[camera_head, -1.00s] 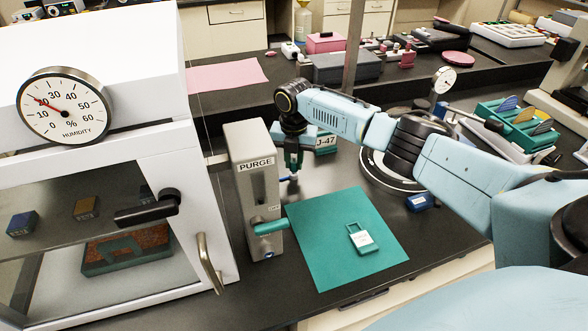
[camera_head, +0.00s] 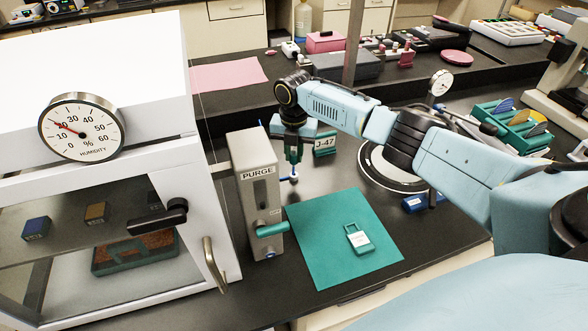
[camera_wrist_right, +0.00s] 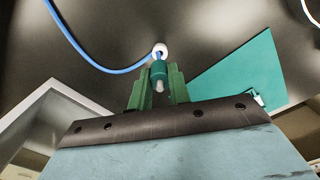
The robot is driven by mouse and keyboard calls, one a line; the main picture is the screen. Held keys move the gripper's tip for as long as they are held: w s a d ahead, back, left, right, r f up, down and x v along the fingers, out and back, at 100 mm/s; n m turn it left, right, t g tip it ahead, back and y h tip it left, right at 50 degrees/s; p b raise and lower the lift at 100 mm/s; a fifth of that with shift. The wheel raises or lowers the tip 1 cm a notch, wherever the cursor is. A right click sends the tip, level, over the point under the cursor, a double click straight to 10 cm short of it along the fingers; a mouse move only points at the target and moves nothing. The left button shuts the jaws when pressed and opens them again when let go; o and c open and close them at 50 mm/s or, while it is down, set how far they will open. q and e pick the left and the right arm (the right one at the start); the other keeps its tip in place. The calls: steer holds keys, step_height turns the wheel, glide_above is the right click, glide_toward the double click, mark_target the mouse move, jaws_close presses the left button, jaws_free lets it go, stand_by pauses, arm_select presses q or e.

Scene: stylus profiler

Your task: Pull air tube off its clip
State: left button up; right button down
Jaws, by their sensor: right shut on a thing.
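The thin blue air tube (camera_wrist_right: 90,55) curves in from the upper left of the right wrist view to a small white round piece (camera_wrist_right: 160,50), apparently the clip. A teal fitting with a pale tip (camera_wrist_right: 158,75) sits in line with it, between the green fingers of my right gripper (camera_wrist_right: 157,88), which is shut on it. In the head view, my right gripper (camera_head: 294,158) points down behind the purge box, with a short blue bit of tube (camera_head: 287,178) just below. Whether the tube is still in the clip is unclear. My left gripper is not in view.
The grey PURGE box (camera_head: 258,205) with a teal lever stands close to the left. A teal mat (camera_head: 318,250) holds a tagged padlock-like piece (camera_head: 358,240). A white cabinet (camera_head: 215,190) fills the left.

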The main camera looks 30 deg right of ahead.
mark_target(294, 153)
stand_by(0.3)
step_height(294, 153, up, 5)
steer(key=p, duration=0.4)
steer(key=shift+p, duration=0.4)
steer(key=shift+f, duration=0.1)
